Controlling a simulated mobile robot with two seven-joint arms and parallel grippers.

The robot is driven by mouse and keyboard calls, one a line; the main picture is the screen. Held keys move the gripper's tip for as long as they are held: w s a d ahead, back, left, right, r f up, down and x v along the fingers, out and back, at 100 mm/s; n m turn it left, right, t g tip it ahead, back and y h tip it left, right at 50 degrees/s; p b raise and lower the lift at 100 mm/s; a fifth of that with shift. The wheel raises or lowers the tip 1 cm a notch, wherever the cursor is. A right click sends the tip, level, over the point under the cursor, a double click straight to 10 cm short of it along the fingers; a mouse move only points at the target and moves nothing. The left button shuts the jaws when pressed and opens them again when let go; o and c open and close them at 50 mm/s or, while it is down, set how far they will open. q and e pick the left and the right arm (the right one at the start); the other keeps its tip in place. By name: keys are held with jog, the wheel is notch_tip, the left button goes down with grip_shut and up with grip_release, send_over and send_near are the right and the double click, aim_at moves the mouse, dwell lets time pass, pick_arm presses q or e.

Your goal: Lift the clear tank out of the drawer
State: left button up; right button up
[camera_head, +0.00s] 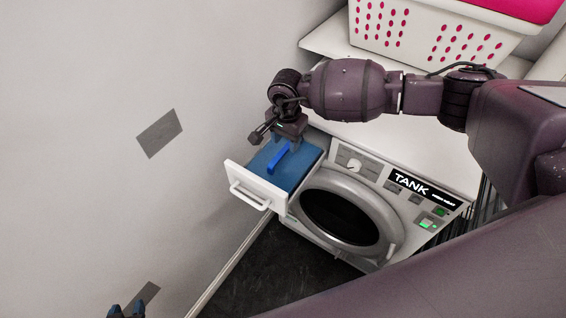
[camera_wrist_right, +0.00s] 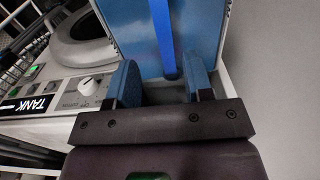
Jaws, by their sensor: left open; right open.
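The tank (camera_head: 294,171) looks blue and sits in the pulled-out white drawer (camera_head: 262,190) of the dryer. A bright blue bar handle (camera_head: 280,157) runs along its top. My right gripper (camera_head: 289,139) is over the tank's rear end, behind the handle. In the right wrist view, the right gripper (camera_wrist_right: 162,82) has its two blue fingers spread apart, with the tank (camera_wrist_right: 202,25) and its handle (camera_wrist_right: 165,38) ahead of them. Nothing is held between the fingers; whether they touch the tank is unclear. My left gripper (camera_head: 127,309) is open and empty at the bottom left edge, partly cut off.
The dryer (camera_head: 345,215) has a round door and a panel with a "TANK" display (camera_head: 410,183). A plain wall (camera_head: 120,70) stands close to the drawer's left. A white laundry basket (camera_head: 430,35) sits above. Dark floor (camera_head: 275,270) lies below the drawer.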

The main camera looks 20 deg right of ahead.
aim_at(283, 151)
jog(key=shift+w+a+f, duration=0.1)
jog(key=shift+a+f, duration=0.1)
jog(key=shift+f, duration=1.15)
jog(key=shift+w+a+f, duration=0.1)
jog(key=shift+a+f, duration=0.05)
jog(key=shift+f, duration=1.2)
grip_shut()
jog(key=shift+r, duration=0.15)
